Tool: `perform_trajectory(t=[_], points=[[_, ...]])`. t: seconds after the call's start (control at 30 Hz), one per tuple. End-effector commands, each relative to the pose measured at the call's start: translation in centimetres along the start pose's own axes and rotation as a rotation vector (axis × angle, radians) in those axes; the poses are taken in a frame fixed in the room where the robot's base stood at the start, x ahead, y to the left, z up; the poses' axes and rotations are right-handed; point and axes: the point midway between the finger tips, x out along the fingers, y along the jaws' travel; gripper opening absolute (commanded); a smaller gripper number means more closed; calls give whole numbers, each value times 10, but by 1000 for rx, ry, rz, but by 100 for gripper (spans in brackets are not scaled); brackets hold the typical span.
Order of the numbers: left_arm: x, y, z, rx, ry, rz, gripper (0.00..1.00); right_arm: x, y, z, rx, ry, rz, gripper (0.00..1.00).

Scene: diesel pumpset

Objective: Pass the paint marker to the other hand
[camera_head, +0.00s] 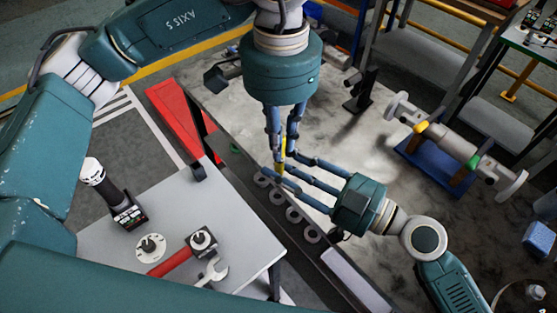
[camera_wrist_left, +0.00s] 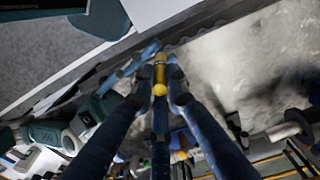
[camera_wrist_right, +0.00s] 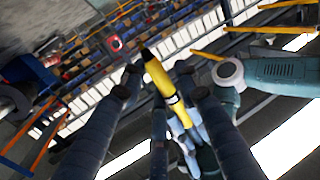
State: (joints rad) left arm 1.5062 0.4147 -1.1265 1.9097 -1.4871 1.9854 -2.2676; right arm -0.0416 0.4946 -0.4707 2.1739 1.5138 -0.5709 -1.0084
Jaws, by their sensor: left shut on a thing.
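The yellow paint marker (camera_head: 281,158), with a dark tip, is held by my left gripper (camera_head: 283,150), which points down in the head view. In the left wrist view the marker (camera_wrist_left: 160,75) sits between the left fingertips. My right gripper (camera_head: 277,165) reaches in from the right, its fingers spread around the marker. In the right wrist view the marker (camera_wrist_right: 163,85) stands tilted between the right fingers, with gaps on both sides. The fingers hide part of the marker in the head view.
Below is a dark rail with several metal rings (camera_head: 294,214). A pipe piece (camera_head: 450,142) on a blue stand (camera_head: 434,165) lies to the right.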

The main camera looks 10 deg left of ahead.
Motion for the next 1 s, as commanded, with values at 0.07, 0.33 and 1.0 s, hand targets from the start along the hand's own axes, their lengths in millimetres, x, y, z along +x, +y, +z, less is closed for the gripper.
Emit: perform_trajectory(t=[0.07,0.33,1.0], points=[[0,1,-1,1,4,3,0,8,-1,-1,0,2,-3,31],[0,1,-1,0,5,3,0,14,-2,0,1,0,-5,31],[-1,0,-2,-1,6,1,36,13,-3,0,0,-2,-6,0]])
